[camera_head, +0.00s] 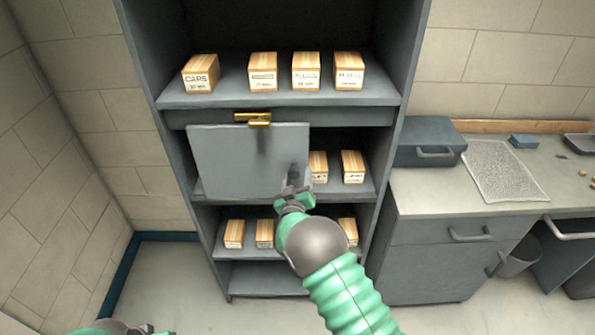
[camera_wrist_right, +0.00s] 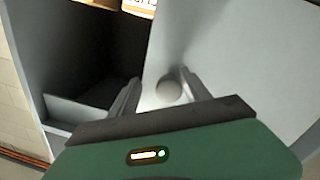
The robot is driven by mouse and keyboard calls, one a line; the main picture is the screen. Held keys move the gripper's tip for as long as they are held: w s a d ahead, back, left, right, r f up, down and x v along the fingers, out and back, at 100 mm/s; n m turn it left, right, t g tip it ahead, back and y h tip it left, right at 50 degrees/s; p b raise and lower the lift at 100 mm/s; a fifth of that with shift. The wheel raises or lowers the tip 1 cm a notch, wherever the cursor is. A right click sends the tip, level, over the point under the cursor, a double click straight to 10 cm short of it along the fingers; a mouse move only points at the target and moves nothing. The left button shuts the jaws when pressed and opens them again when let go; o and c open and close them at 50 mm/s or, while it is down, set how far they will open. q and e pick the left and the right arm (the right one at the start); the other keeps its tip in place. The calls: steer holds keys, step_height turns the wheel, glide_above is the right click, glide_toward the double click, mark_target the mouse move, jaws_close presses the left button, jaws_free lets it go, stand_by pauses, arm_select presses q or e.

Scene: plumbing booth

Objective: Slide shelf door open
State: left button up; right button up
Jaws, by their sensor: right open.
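The grey sliding shelf door (camera_head: 235,160) covers the left and middle of the shelf's second level, leaving the right part open. A gold bracket (camera_head: 256,119) sits at its top edge on the rail. My right gripper (camera_head: 295,178) is in front of the door's right edge. In the right wrist view, a round knob (camera_wrist_right: 168,90) on the pale door (camera_wrist_right: 235,60) shows between the open fingers (camera_wrist_right: 160,80); contact cannot be told. My left gripper (camera_head: 145,329) shows only partly at the bottom left edge, and its jaws are unclear.
The grey shelf unit (camera_head: 165,100) holds labelled wooden boxes (camera_head: 263,72) on several levels; two (camera_head: 352,167) show right of the door. A counter (camera_head: 410,195) on the right carries a grey toolbox (camera_head: 428,143) and a mat (camera_head: 503,170). Tiled wall stands at left.

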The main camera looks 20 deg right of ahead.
steer(key=shift+w+d+r, duration=0.1)
steer(key=shift+w+d, duration=0.1)
steer(key=shift+w, duration=0.25)
steer(key=shift+w+a+r, duration=0.1)
steer(key=shift+w+a, duration=0.1)
steer(key=shift+a, duration=0.1)
steer(key=shift+w+a+r, duration=0.1)
steer(key=shift+w+a, duration=0.05)
steer(key=shift+a, duration=0.95)
steer(key=shift+c, duration=1.2)
steer(key=shift+d, duration=0.65)
steer(key=c, duration=0.5)
steer(key=shift+s+d, duration=0.2)
steer(key=shift+d, duration=0.15)
steer(key=c, duration=0.4)
steer(key=shift+w+a, duration=0.15)
steer(key=shift+a, duration=0.5)
jaws_close()
arm_select(q)
steer(key=shift+s+a, duration=0.15)
steer(key=shift+a, duration=0.75)
steer(key=shift+d, duration=0.2)
arm_select(e)
steer(key=shift+d+f, duration=0.2)
steer(key=shift+d, duration=0.05)
